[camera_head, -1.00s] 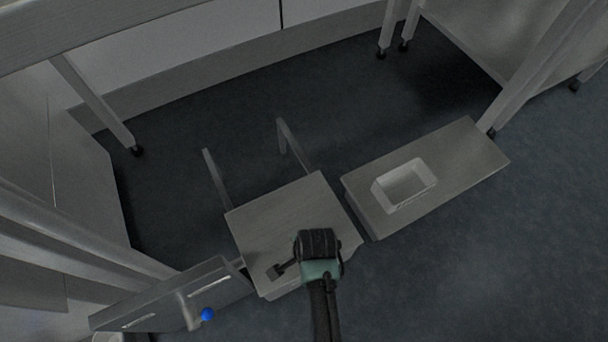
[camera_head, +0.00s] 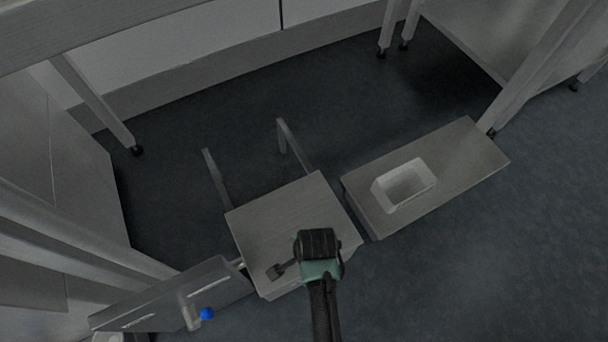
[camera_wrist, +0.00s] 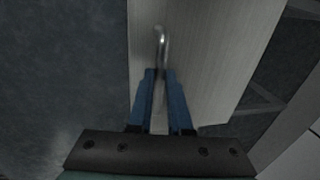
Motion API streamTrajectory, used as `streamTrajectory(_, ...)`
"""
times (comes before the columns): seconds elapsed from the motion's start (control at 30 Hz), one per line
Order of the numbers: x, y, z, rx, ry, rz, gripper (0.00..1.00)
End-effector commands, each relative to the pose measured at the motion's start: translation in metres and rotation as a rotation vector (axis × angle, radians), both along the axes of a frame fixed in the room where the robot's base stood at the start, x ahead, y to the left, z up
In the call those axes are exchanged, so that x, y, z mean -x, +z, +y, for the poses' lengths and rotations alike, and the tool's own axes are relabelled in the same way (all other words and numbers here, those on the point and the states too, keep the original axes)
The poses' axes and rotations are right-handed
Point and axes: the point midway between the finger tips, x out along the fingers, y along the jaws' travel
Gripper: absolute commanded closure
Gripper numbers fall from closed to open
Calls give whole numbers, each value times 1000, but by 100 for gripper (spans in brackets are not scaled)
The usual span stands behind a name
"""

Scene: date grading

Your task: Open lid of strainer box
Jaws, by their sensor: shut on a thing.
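A pale grey-brown flat panel (camera_head: 290,212), which looks like the lid of the strainer box, lies in front of me in the head view. It also fills the middle of the wrist view (camera_wrist: 205,50). A bent metal handle (camera_wrist: 162,42) rises by its edge. My gripper (camera_wrist: 158,78) has its blue fingers close together, shut on the handle's lower part. In the head view my gripper (camera_head: 278,271) is over the panel's near part. The panel looks flat, with no clear gap under it. My wrist hides part of its near right edge.
A low bench (camera_head: 465,165) at the right holds an open white tray (camera_head: 382,197). A grey metal box (camera_head: 225,280) with a blue knob (camera_head: 207,314) is at the lower left. Two posts (camera_head: 217,180) stand behind the panel. Dark floor is open at the right.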

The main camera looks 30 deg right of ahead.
Motion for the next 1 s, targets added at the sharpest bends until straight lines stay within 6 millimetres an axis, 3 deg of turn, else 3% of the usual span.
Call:
streamTrajectory(0.23, -1, 0, 0, -1, 0, 2, 100)
streamTrajectory(0.37, -14, 0, 0, 0, 2, 0, 100)
streamTrajectory(0.57, -56, 0, 2, 2, 4, -3, 100)
streamTrajectory(0.8, -121, -4, 4, 0, 3, -4, 100)
streamTrajectory(1.0, -160, -3, 7, -1, 2, -3, 100)
